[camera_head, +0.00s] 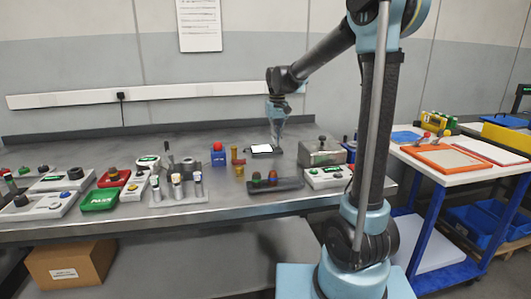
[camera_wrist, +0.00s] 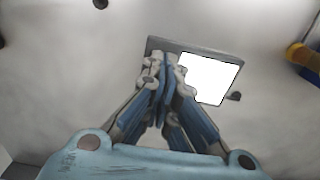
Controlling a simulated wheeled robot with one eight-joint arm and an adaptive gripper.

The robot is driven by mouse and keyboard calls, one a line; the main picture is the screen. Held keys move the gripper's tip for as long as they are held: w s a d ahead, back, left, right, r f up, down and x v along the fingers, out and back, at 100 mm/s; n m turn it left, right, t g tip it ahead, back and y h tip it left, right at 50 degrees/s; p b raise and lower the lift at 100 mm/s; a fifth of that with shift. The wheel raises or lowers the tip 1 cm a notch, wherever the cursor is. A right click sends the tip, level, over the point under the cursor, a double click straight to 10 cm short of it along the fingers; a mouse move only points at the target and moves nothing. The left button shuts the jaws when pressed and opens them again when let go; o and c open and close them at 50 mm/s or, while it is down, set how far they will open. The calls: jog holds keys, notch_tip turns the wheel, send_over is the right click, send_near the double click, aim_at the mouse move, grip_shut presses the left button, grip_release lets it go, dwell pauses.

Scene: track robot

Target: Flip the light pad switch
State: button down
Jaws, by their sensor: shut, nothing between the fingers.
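The light pad (camera_head: 261,149) lies on the metal bench, with a bright white lit face and a dark frame. In the wrist view the light pad (camera_wrist: 210,78) is just beyond and right of my fingers. A small dark nub (camera_wrist: 234,96) sticks out at its right edge; I cannot tell if it is the switch. My gripper (camera_head: 276,146) points down beside the pad's right end in the head view. In the wrist view my gripper (camera_wrist: 165,63) has its fingertips together, empty, over the frame's left part and hiding some of it. I cannot tell whether they touch it.
A metal box (camera_head: 321,153) stands to the right. A dark tray (camera_head: 272,185) lies in front. Bare bench surrounds the pad closely.

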jog(key=shift+f, duration=0.75)
dwell(0.6)
jog(key=shift+r, duration=3.5)
